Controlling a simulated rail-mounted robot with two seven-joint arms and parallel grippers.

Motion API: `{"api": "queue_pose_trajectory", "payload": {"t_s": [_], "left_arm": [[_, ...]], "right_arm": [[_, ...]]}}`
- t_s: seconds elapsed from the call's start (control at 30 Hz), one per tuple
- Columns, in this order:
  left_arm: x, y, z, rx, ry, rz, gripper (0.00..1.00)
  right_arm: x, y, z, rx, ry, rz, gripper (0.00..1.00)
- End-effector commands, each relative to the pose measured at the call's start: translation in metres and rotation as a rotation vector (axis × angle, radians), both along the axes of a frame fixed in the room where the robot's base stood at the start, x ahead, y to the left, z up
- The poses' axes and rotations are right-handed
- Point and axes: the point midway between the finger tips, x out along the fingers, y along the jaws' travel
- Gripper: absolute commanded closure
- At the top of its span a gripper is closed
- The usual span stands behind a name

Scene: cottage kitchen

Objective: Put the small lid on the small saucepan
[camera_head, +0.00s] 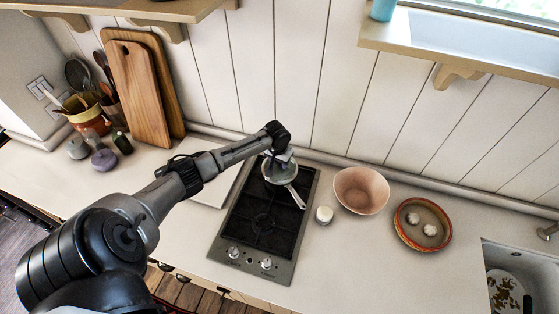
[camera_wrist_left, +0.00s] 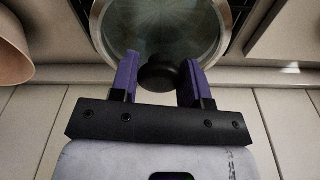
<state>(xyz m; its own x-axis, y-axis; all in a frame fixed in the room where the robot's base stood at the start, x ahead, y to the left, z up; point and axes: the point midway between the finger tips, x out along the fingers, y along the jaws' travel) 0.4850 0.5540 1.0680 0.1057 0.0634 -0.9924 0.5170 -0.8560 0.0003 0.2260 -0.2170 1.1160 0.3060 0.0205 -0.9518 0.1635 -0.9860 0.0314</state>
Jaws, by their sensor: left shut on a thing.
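The small saucepan (camera_head: 296,196) stands on the rear part of the hob, its metal handle pointing toward the front right. The small lid (camera_head: 278,177) is round glass with a metal rim, and it lies over the saucepan's mouth in the head view. In the wrist view the lid (camera_wrist_left: 165,28) fills the top middle. My left gripper (camera_head: 281,157) is above the lid. Its purple fingers (camera_wrist_left: 161,75) are shut on the lid's black knob (camera_wrist_left: 160,72). I cannot tell whether the lid's rim touches the saucepan's. My right gripper is not in view.
The dark hob (camera_head: 262,225) has free burners in front. A pink bowl (camera_head: 361,190), a small white jar (camera_head: 324,215) and a terracotta dish (camera_head: 423,223) stand to its right. Cutting boards (camera_head: 140,95) lean on the wall at left. The front right counter is clear.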

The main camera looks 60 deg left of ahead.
Motion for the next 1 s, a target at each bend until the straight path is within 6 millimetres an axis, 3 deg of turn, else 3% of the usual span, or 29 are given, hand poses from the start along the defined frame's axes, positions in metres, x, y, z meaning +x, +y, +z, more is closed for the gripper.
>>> {"api": "queue_pose_trajectory", "payload": {"t_s": [0.8, 0.83, 0.93, 1.0], "left_arm": [[0.000, 0.000, -0.010, -0.001, -0.001, 0.001, 0.86], [0.000, 0.000, -0.010, 0.000, -0.001, 0.001, 0.56], [0.000, 0.000, -0.010, 0.000, -0.001, 0.001, 0.47], [0.000, 0.000, -0.010, -0.001, -0.001, 0.001, 0.47]], "right_arm": [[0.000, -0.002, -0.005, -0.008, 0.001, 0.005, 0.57], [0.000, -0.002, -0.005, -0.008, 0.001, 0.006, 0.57], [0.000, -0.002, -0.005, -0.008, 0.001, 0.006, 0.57], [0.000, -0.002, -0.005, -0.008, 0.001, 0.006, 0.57]]}}
